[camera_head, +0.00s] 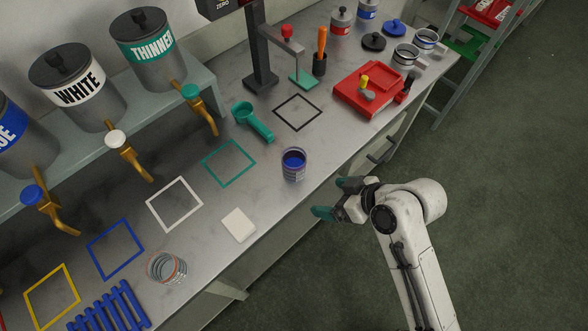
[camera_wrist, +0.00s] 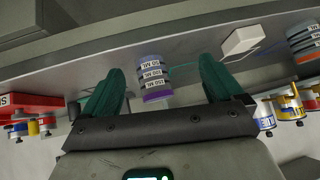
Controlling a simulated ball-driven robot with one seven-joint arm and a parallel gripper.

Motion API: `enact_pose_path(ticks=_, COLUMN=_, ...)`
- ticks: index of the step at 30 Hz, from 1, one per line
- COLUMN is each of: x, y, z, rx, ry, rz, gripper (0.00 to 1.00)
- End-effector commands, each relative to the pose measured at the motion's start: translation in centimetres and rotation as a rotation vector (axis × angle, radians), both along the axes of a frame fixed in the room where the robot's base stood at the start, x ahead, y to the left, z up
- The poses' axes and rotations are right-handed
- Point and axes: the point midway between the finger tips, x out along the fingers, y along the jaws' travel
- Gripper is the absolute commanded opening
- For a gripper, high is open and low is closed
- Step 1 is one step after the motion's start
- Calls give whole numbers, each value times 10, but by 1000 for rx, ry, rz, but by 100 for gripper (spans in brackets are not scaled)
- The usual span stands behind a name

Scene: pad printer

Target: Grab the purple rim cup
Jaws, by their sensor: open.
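The purple rim cup (camera_head: 293,165) stands upright near the front edge of the counter, with dark blue contents showing. In the wrist view the cup (camera_wrist: 153,75) appears upside down, with its purple rim low in the picture and volume marks on its side. My gripper (camera_head: 336,198) is open and empty, to the right of the cup and just off the counter's front edge. In the wrist view the cup shows between the two teal fingers, beyond their tips, with no visible contact.
A white block (camera_head: 239,224) lies left of the cup, and another clear cup (camera_head: 167,267) stands further left. A teal scoop (camera_head: 253,122) lies behind. A red tray (camera_head: 368,90) stands at the right. Taps (camera_head: 128,155) overhang the counter's back. Counter around the cup is clear.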

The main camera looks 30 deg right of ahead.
Motion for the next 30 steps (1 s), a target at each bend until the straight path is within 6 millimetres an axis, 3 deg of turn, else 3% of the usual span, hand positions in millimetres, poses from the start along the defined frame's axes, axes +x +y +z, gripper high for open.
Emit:
enact_pose_path(ticks=3, x=39, y=2, z=15, rx=34, ry=-227, rz=38, gripper=95)
enact_pose_path(ticks=9, x=67, y=3, z=33, rx=45, ry=-394, rz=50, gripper=95)
enact_pose_path(ticks=18, x=101, y=19, z=16, rx=45, ry=-397, rz=51, gripper=95)
enact_pose_path(ticks=30, x=131, y=28, z=-2, rx=44, ry=-395, rz=49, gripper=95)
